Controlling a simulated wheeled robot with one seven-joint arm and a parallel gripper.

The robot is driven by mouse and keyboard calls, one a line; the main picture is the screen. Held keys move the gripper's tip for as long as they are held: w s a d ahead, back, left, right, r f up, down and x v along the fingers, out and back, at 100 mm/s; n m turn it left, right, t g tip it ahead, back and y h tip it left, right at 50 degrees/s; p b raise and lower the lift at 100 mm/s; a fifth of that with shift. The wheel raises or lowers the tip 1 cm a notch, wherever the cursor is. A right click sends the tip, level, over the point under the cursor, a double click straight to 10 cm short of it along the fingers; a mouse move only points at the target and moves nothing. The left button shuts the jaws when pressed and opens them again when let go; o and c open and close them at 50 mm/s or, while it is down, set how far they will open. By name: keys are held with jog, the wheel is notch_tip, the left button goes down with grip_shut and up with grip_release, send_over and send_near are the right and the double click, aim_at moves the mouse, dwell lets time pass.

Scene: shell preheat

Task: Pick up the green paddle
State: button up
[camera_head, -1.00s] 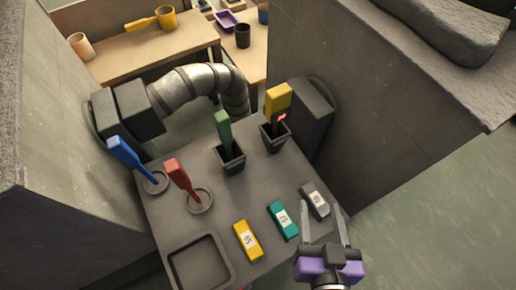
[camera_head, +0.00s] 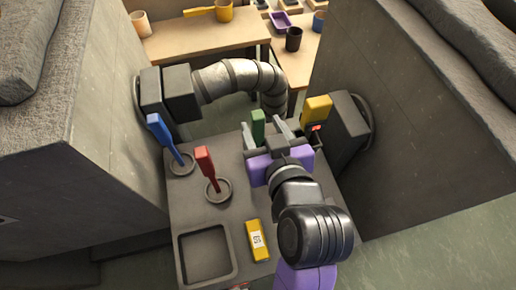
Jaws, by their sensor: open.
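The green paddle (camera_head: 258,124) stands upright at the back of the grey table (camera_head: 205,225). Only its upper part shows; its lower end and the dark square holder seen earlier are hidden behind my gripper. My gripper (camera_head: 262,132), with a purple body and grey fingers, is open. Its two fingers point toward the back, one to the left and one to the right of the green paddle in the picture. I cannot tell whether either finger touches it.
A blue paddle (camera_head: 161,134) and a red paddle (camera_head: 206,164) stand in round holders on the left. A yellow labelled block (camera_head: 256,241) and a square tray (camera_head: 181,260) are in front. Walls flank the table.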

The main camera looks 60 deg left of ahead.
aim_at(260, 122)
jog(key=shift+p+x, duration=0.35)
jog(key=shift+x, duration=1.6)
jog(key=shift+a+r, duration=0.1)
jog(key=shift+r, duration=0.1)
grip_shut()
jog(key=shift+r, duration=0.1)
